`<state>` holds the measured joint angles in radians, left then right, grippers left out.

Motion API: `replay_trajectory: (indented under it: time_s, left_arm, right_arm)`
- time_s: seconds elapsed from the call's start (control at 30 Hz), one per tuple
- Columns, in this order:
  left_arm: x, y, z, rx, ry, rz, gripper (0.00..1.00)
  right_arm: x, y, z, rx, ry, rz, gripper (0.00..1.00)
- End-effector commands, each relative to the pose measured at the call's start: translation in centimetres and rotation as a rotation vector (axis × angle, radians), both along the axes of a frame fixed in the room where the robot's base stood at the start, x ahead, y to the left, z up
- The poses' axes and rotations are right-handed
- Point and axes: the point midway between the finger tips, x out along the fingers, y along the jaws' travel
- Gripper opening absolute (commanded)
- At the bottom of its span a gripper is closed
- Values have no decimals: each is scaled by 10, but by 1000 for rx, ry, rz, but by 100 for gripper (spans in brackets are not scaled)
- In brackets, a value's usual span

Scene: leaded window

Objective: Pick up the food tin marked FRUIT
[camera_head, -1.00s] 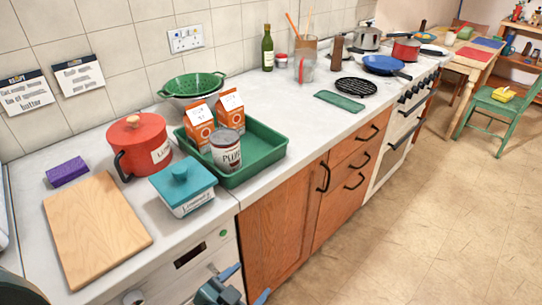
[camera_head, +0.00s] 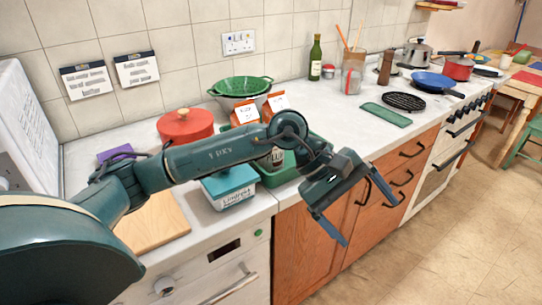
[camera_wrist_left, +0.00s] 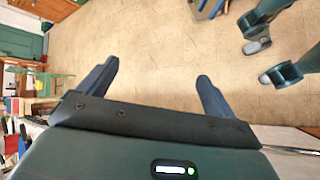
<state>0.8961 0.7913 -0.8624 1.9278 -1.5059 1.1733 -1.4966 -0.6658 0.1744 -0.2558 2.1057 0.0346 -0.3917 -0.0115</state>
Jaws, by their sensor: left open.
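A food tin (camera_head: 277,154) with a pale label stands in the green tray (camera_head: 283,176). My left arm hides much of it; the letters that show read "PLU", and I see no tin marked FRUIT. My left gripper (camera_head: 368,222) is open and empty, in front of the cupboard doors, to the right of and nearer than the tin. In the left wrist view its two fingers (camera_wrist_left: 158,72) are apart over the floor with nothing between them. My right gripper is not in view.
Orange-and-white cartons (camera_head: 246,112) stand in the tray by the tin. A green colander (camera_head: 240,87) is behind, a red pot (camera_head: 186,125) and a teal-lidded box (camera_head: 229,184) are nearby. The worktop (camera_head: 335,115) right of the tray has free room.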

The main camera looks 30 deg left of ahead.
Motion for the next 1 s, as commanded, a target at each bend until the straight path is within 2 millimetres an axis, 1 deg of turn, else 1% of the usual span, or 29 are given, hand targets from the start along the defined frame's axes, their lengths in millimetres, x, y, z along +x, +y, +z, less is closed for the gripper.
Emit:
replay_trajectory:
  time_s: [0.03,0.07,0.1,0.17,0.2,0.3,0.4,0.5,0.57,0.8,0.9,1.0]
  left_arm:
    - [20,32,6,167,-144,-31,91]
    - [30,52,9,270,-216,-53,91]
    - [42,79,16,404,-300,-76,91]
    - [57,119,32,592,-398,-101,91]
    - [65,144,44,706,-443,-111,91]
    - [74,195,74,932,-507,-120,91]
    - [76,227,95,1068,-526,-120,91]
    - [77,241,102,1127,-527,-120,91]
    - [79,244,98,1137,-526,-122,91]
    - [101,253,60,1134,-523,-122,91]
    - [109,255,48,1131,-525,-122,91]
    - [113,257,40,1132,-528,-121,91]
  right_arm:
    - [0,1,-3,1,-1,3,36]
    - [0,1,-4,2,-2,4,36]
    - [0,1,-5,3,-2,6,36]
    - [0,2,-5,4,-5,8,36]
    - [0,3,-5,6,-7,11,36]
    - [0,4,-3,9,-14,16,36]
    - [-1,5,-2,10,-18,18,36]
    - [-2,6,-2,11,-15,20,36]
    - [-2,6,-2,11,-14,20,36]
    - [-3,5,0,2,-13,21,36]
    - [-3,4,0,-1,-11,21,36]
    - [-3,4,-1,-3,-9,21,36]
